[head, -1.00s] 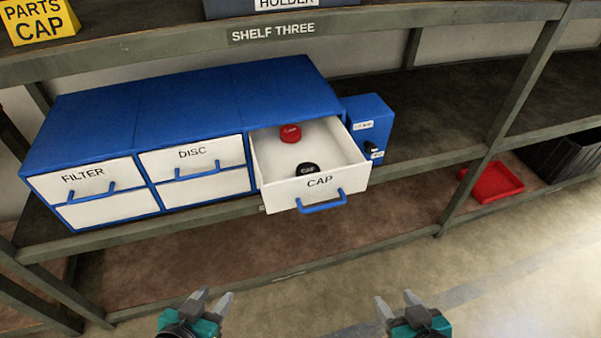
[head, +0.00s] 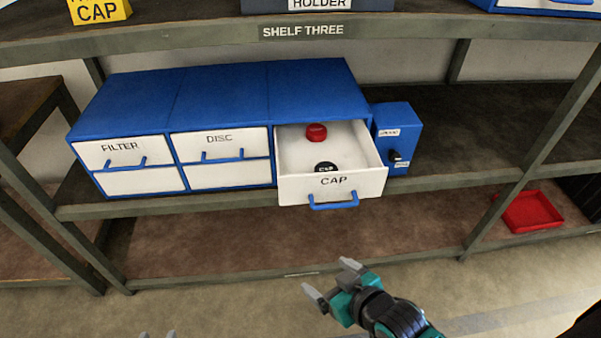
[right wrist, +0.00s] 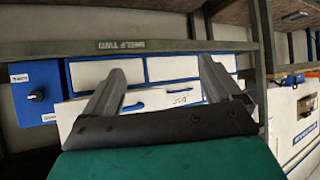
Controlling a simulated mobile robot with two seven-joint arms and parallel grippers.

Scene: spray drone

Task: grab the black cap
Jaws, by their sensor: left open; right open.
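The black cap (head: 326,168) lies in the open CAP drawer (head: 363,187), close behind its front panel, which hides its lower part. A red cap (head: 316,132) lies further back in the same drawer. My right gripper (head: 329,276) is open and empty, in front of and below the drawer, apart from it. In the right wrist view, its spread fingers (right wrist: 160,75) show before a white drawer front (right wrist: 165,98); no cap is visible there. Only the fingertips of my left gripper (head: 158,335) show at the bottom edge, apart from each other.
The blue cabinet (head: 220,95) has shut FILTER and DISC drawers left of the open one. A blue box with a black knob (head: 397,138) stands close at its right. The shelf above (head: 200,40) overhangs. A red tray (head: 531,212) sits lower right. The floor in front is clear.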

